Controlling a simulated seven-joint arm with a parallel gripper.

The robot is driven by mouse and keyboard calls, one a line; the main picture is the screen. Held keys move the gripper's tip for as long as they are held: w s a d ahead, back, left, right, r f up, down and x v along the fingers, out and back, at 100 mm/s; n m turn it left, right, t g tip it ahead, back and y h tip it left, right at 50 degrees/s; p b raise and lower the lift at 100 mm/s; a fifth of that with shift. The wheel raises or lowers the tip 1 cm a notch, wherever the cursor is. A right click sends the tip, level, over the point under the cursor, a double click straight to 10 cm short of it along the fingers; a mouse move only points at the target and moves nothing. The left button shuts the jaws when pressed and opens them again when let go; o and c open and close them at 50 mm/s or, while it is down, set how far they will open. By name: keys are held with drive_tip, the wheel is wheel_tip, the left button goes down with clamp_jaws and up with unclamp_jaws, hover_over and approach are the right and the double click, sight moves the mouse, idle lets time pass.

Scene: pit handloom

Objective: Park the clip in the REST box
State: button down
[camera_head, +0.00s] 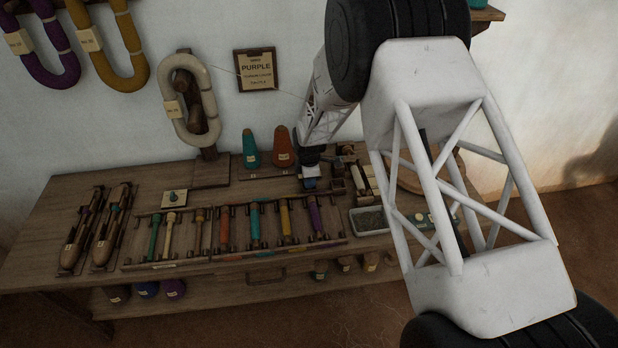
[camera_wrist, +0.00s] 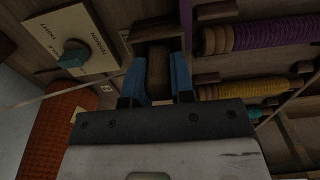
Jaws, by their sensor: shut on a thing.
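My gripper (camera_wrist: 159,72) has two blue fingers closed on a small brown wooden piece, which I take to be the clip (camera_wrist: 159,82). In the head view my gripper (camera_head: 309,183) is low over the bench, right of the orange cone; the clip is too small to make out there. In the wrist view a small wooden box (camera_wrist: 154,30) lies just beyond the fingertips, in line with the clip. I cannot read a REST label on it, nor tell whether the clip is inside it or above it. A thin pale thread shows on both sides of the gripper.
A card with a teal knob (camera_wrist: 72,55) lies left of the fingers. Purple (camera_wrist: 275,33) and yellow (camera_wrist: 240,88) bobbins lie to the right, the orange cone (camera_wrist: 55,125) at left. The bench holds a bobbin rack (camera_head: 235,250) and a skein stand (camera_head: 208,165).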

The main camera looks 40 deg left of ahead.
idle(0.4)
drive_tip(key=c, duration=0.6)
unclamp_jaws()
drive_tip(key=shift+r, duration=3.95)
